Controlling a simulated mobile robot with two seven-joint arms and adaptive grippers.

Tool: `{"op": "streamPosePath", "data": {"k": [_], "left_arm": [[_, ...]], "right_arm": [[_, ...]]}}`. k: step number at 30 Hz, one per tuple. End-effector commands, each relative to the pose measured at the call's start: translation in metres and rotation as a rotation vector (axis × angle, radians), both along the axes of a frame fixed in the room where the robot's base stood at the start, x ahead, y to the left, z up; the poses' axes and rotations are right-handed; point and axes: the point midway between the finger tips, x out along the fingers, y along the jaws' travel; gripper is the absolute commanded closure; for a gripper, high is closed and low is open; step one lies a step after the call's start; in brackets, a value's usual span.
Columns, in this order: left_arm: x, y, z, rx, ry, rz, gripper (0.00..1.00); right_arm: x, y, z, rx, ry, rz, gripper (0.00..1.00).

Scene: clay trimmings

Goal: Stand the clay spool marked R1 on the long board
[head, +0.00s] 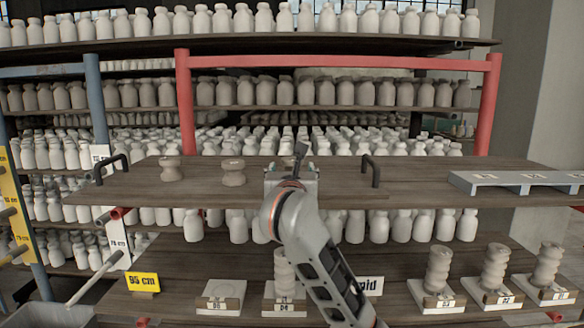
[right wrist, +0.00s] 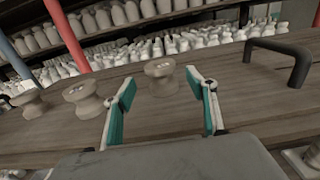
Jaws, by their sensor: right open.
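The long board (head: 130,182) is a dark wooden plank with a black handle near each end. Two pale clay spools, a left one (head: 171,168) and a middle one (head: 232,172), stand upright on it. The right wrist view shows a third upright spool (right wrist: 160,75) ahead of my open right gripper (right wrist: 166,92), between its fingertips in the picture and apart from them. In the head view my right gripper (head: 293,172) is over the board and hides this spool. No R1 mark is legible on any spool. My left gripper is out of view.
A black handle (head: 370,170) stands right of my gripper. A grey labelled rack (head: 490,184) lies at the right. Below, several twisted clay columns (head: 494,268) stand on labelled blocks, beside a bare block (head: 221,294). Bottle-filled shelves (head: 330,92) stand behind.

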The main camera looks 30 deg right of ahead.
Motion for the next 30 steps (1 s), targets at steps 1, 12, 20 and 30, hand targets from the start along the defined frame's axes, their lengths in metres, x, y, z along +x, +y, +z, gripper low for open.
{"op": "streamPosePath", "data": {"k": [1,12,20,30], "left_arm": [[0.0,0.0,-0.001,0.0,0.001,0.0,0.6],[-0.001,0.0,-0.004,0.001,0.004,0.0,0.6],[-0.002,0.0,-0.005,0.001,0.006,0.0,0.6],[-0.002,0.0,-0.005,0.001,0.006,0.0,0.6]], "right_arm": [[-0.009,0.007,-0.001,0.003,-0.002,0.003,0.43],[-0.044,0.026,0.0,0.0,0.0,-0.001,0.43],[-0.045,0.027,0.0,0.0,0.0,-0.001,0.43],[-0.046,0.025,0.001,-0.015,-0.005,-0.01,0.43]]}}
